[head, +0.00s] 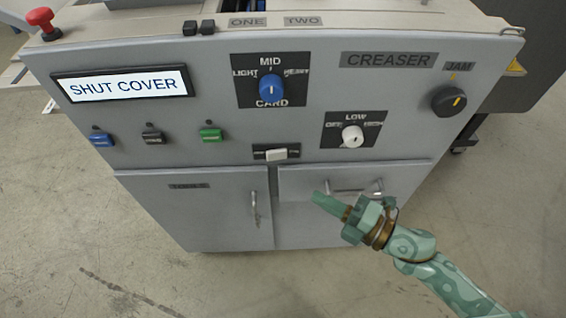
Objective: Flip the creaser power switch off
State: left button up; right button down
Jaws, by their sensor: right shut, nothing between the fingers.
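The creaser's grey front panel (222,88) fills the upper middle of the head view, with a CREASER label (389,60) at upper right. A small white switch (277,155) sits on a black plate (260,149) low in the middle of the panel, just above the doors. Its side lettering is too small to read, so I cannot tell its position. My right gripper (318,198) is shut and empty, below and right of the white switch, in front of the right drawer front and apart from the switch. My left gripper is not in view.
A white OFF/LOW/HIGH knob (352,136), a blue card knob (270,87) and a black JAM knob (449,100) are nearby. Blue (102,139), black (153,136) and green (211,134) buttons sit left, under a SHUT COVER display (123,86). Door handles (254,208) protrude below. A red stop button (43,20) stands on top.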

send_near(269, 157)
jog(key=s+a, duration=0.1)
jog(key=a, duration=0.3)
jog(key=w, duration=0.2)
jog(key=w+a+b, duration=0.1)
jog(key=w, duration=0.1)
jog(key=shift+w, duration=0.2)
jog(key=shift+w+a+r+m+p, duration=0.1)
jog(key=shift+a+r+m+p, duration=0.1)
jog(key=shift+m+p, duration=0.1)
jog(key=shift+t+h, duration=0.3)
jog(key=shift+t, duration=0.1)
jog(key=shift+f, duration=0.1)
